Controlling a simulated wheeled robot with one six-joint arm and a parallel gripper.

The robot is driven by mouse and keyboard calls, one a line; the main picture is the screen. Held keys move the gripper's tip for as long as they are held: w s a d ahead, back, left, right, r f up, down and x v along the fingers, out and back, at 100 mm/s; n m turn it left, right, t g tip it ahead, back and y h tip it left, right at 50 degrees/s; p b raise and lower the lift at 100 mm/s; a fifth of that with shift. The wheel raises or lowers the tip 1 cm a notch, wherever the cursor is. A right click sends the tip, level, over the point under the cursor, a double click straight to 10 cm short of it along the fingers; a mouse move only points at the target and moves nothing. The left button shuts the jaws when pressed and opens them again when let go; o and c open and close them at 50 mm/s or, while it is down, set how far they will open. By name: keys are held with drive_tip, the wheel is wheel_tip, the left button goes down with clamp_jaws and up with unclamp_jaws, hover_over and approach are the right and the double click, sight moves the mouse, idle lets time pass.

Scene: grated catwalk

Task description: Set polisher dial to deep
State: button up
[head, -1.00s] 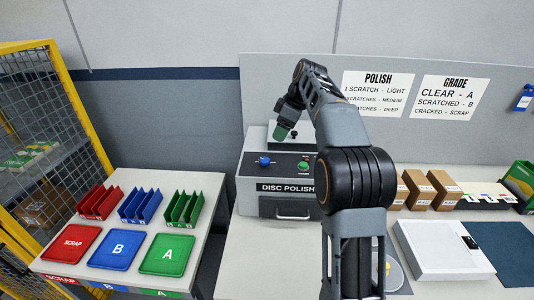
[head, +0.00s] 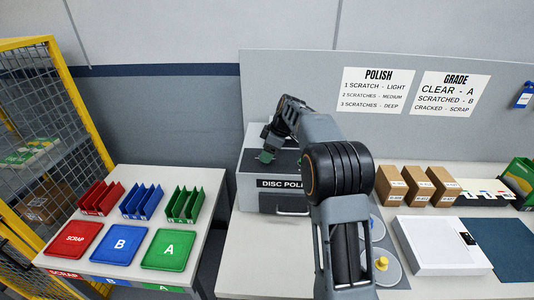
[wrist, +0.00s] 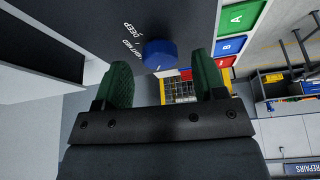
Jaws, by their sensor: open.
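The disc polisher (head: 258,197) stands at the left end of the workbench. Its blue dial (wrist: 160,55) shows in the wrist view on the dark panel, with LIGHT, MED and DEEP printed beside it. I cannot tell which label the dial points to. My gripper (wrist: 161,68) is open, with its green fingers on either side of the dial in the picture. Contact with the dial cannot be made out.
A side table at left holds red, blue and green racks and the SCRAP, B (head: 117,250) and A trays. Cardboard boxes (head: 418,186), a white flat case (head: 443,248) and a dark mat (head: 500,250) lie to the right. A yellow mesh fence (head: 60,130) stands far left.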

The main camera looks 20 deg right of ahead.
drive_tip(key=shift+w+a+f, duration=0.1)
drive_tip(key=shift+a+f, duration=0.1)
drive_tip(key=shift+f, duration=0.4)
drive_tip(key=c, duration=0.9)
